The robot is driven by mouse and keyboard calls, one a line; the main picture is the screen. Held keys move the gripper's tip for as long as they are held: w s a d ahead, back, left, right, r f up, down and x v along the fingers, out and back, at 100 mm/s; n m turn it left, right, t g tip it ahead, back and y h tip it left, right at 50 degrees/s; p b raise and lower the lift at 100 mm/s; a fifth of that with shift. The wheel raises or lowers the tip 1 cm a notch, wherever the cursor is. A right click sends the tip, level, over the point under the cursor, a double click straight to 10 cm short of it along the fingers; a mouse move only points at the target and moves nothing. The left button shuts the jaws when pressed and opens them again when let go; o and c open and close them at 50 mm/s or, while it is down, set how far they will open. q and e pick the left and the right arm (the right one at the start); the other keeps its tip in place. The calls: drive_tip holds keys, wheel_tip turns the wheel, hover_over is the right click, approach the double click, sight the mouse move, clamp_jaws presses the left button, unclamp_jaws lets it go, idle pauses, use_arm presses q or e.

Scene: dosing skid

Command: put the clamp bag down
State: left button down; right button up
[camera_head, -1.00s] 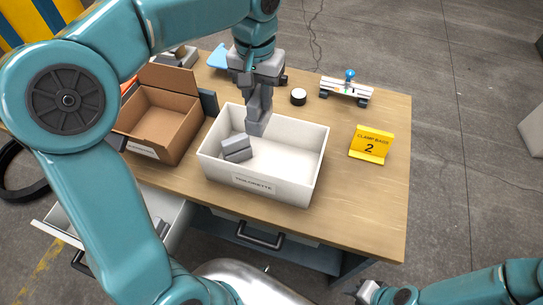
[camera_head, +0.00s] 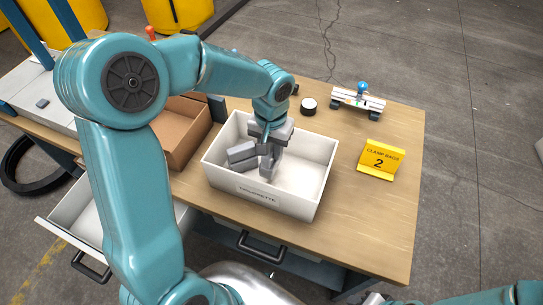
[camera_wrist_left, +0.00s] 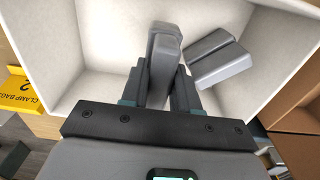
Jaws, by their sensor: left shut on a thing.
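My left gripper (camera_head: 269,153) is shut on a grey, block-like clamp bag (camera_head: 268,172), which hangs down inside the white bin (camera_head: 262,201). In the left wrist view the held bag (camera_wrist_left: 164,50) stands between the two fingers of the gripper (camera_wrist_left: 158,84). Two more grey bags (camera_wrist_left: 218,58) lie side by side on the bin floor, close beside it; they also show in the head view (camera_head: 241,154). I cannot tell whether the held bag touches the floor. Only a bit of my right gripper (camera_head: 374,299) shows at the bottom edge.
The bin stands on a wooden table (camera_head: 385,225). A yellow "CLAMP BAGS 2" sign (camera_head: 380,160) is to its right. A cardboard box (camera_head: 182,130) is to its left. A black-and-white round item (camera_head: 308,106) and a blue-knobbed fixture (camera_head: 358,101) stand behind. An open drawer (camera_head: 85,225) juts out at front left.

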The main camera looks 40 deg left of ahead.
use_arm(q)
wheel_tip(320, 180, down, 4)
drive_tip(key=shift+s+d+r, duration=0.1)
drive_tip(key=shift+r, duration=0.05)
drive_tip(key=shift+f, duration=0.35)
drive_tip(key=shift+f, duration=0.1)
drive_tip(key=c, duration=0.8)
unclamp_jaws()
drive_tip(key=shift+c, duration=0.2)
